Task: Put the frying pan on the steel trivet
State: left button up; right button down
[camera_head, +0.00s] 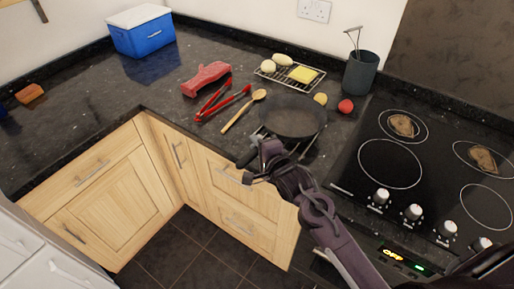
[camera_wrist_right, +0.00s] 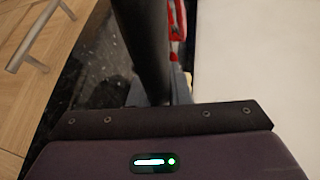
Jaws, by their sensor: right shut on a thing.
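The dark frying pan (camera_head: 292,117) is over the front part of the counter, left of the hob, and looks roughly level. My right gripper (camera_head: 262,158) is at the pan's near side, shut on its handle. In the right wrist view the dark handle (camera_wrist_right: 142,40) runs up between the fingers, which are mostly hidden. Thin steel bars, apparently the steel trivet (camera_head: 309,146), show below the pan's near edge; the pan hides most of it. I cannot tell whether the pan touches it. My left gripper is not in view.
A wooden spoon (camera_head: 243,111), red tongs (camera_head: 219,102) and a red mitt-like item (camera_head: 206,78) lie left of the pan. Behind are a wire rack (camera_head: 268,77) with food, a red fruit (camera_head: 345,106) and a utensil pot (camera_head: 360,73). The black hob (camera_head: 430,160) is right.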

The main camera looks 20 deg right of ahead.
jog(key=shift+f, duration=0.75)
jog(key=c, duration=1.3)
grip_release()
jog(key=shift+f, duration=0.1)
jog(key=shift+c, duration=0.2)
jog(key=b+v, duration=0.2)
jog(key=v, duration=1)
